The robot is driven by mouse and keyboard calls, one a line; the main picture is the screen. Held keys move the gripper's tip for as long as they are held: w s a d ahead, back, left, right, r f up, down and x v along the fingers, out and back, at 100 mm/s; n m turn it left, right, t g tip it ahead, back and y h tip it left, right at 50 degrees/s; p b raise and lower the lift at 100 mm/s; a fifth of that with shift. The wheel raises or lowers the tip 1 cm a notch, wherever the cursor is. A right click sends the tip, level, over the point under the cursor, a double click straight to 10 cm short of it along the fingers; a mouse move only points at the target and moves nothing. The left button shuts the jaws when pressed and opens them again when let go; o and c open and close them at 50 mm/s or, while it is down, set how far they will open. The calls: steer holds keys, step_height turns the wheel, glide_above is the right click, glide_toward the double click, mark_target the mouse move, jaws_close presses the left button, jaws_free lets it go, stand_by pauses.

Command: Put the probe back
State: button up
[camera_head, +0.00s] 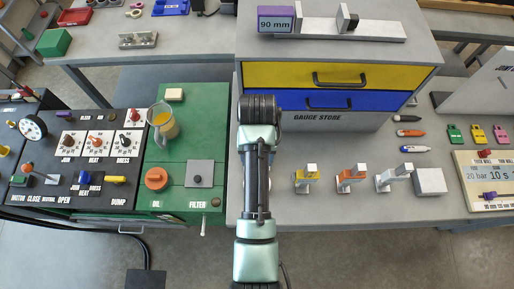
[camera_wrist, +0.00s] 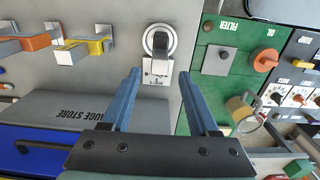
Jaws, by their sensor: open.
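In the wrist view, my gripper (camera_wrist: 159,75) is open, with its two blue fingers spread apart and nothing visibly held between them. Just beyond the fingertips is a round pale fixture (camera_wrist: 171,33) with a black upright piece (camera_wrist: 160,43) on it. A small metal block with a label (camera_wrist: 157,72) adjoins it, in line with the gap between the fingers. I cannot tell for certain whether the black piece is the probe. In the head view, my arm hides this fixture and the fingertips.
The gauge store (camera_head: 340,78) has yellow and blue drawers. Yellow (camera_head: 306,176), orange (camera_head: 351,177) and grey (camera_head: 390,178) fixtures stand on the grey bench. The green panel (camera_head: 190,110) holds a jug (camera_head: 162,122), an orange knob (camera_head: 156,178) and a filter plate (camera_head: 200,172).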

step_height(320, 180, up, 7)
steer(key=p, duration=0.1)
steer(key=w+r+t, duration=0.4)
steer(key=w+r, duration=0.1)
steer(key=r, duration=0.4)
steer(key=w+r+t, duration=0.5)
steer(key=r, duration=0.5)
steer(key=w+r+t, duration=0.4)
steer(key=w+r, duration=0.1)
steer(key=r, duration=0.4)
steer(key=s+r+t, duration=0.3)
steer(key=r+t, duration=0.4)
steer(key=r, duration=1)
steer(key=s+r+t, duration=0.7)
steer(key=s+r, duration=0.6)
steer(key=r, duration=0.3)
steer(key=shift+s+a+r, duration=0.15)
steer(key=shift+s+r, duration=0.15)
steer(key=shift+r, duration=0.1)
